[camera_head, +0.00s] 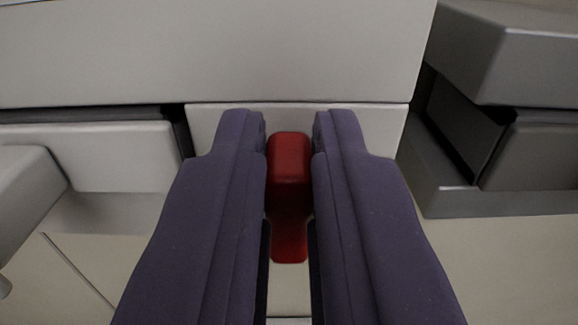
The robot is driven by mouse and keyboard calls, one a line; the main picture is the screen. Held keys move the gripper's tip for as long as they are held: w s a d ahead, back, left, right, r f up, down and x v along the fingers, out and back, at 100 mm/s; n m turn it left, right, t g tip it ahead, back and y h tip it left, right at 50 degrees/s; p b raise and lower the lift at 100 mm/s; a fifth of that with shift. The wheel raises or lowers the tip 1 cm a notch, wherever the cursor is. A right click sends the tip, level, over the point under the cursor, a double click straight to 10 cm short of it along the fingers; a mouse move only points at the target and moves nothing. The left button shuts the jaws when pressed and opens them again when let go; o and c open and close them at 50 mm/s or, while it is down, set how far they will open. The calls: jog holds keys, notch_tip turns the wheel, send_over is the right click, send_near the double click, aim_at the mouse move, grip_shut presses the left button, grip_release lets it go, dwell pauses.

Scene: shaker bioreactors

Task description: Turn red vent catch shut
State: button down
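The red vent catch (290,160) is a small upright block with rounded corners, in the middle of the view against a pale panel. Its narrower, darker red lower part (290,243) shows below the block. My gripper (290,150) has its two purple fingers on either side of the catch, one left and one right. The catch fills the gap between the fingers, with no clear space on either side. The fingertips reach slightly above the catch's top edge. The fingers hide the sides of the catch and part of the panel.
A wide pale grey housing (220,50) spans the top, just above the catch. A pale block (100,155) and a rounded grey part (25,195) stand at the left. Darker grey boxy parts (530,60) stand at the right, beside a dark recess.

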jog(key=shift+f+m+b, duration=0.1)
jog(key=shift+m+b, duration=0.2)
jog(key=shift+b, duration=0.45)
jog(key=m+b, duration=0.1)
jog(key=b, duration=0.1)
jog(key=m+b, duration=0.1)
jog(key=shift+d+f+b, duration=0.2)
jog(key=shift+b, duration=0.2)
jog(key=shift+d+f+m+b, duration=0.2)
jog(key=shift+m+b, duration=2.35)
jog(key=shift+b, duration=0.25)
jog(key=shift+d+f+m+b, duration=0.2)
jog(key=shift+d+m+b, duration=0.05)
jog(key=shift+m+b, duration=2.45)
jog(key=shift+d+f+m+b, duration=0.2)
jog(key=shift+m+b, duration=2.25)
jog(key=shift+b, duration=0.4)
jog(key=c, duration=1.1)
grip_release()
